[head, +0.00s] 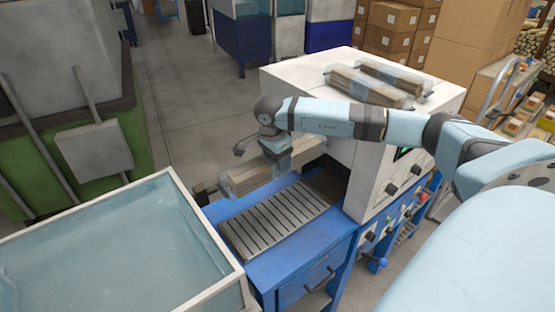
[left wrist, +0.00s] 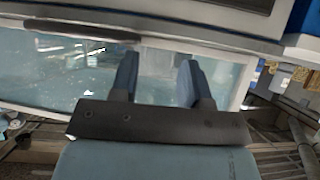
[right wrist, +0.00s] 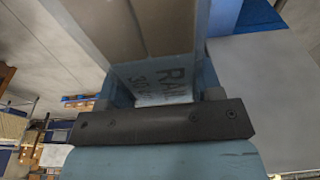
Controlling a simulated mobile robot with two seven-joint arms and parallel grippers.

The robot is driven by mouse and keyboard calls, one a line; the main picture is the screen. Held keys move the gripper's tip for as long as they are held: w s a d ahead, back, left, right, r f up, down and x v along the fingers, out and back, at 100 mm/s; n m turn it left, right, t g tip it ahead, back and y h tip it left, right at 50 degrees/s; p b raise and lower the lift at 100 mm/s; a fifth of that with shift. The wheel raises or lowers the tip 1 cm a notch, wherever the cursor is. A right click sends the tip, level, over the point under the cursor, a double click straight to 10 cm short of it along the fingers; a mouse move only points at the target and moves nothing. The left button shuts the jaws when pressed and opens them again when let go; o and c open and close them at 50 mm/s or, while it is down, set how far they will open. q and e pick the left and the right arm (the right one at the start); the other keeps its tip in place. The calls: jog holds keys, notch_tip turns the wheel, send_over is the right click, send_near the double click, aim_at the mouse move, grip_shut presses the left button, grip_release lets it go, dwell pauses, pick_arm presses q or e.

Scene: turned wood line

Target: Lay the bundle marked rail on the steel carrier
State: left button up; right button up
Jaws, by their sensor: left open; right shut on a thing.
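My right gripper (head: 273,145) is shut on a wooden bundle (head: 262,172) with a clear wrap at its end.
Two more wrapped bundles (head: 370,86) lie on the white machine (head: 305,73), right behind the carrier. The carrier lies on a blue bench (head: 295,262). A pale-rimmed glassy blue tray (head: 195,297) stands at front left. A green machine (head: 128,135) stands far left.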

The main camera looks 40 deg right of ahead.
notch_tip(320, 180, down, 20)
jog(key=b, duration=1)
jog(key=shift+r, duration=0.1)
jog(key=shift+f, duration=0.2)
jog(key=o, duration=1.2)
jog(key=shift+o, duration=0.2)
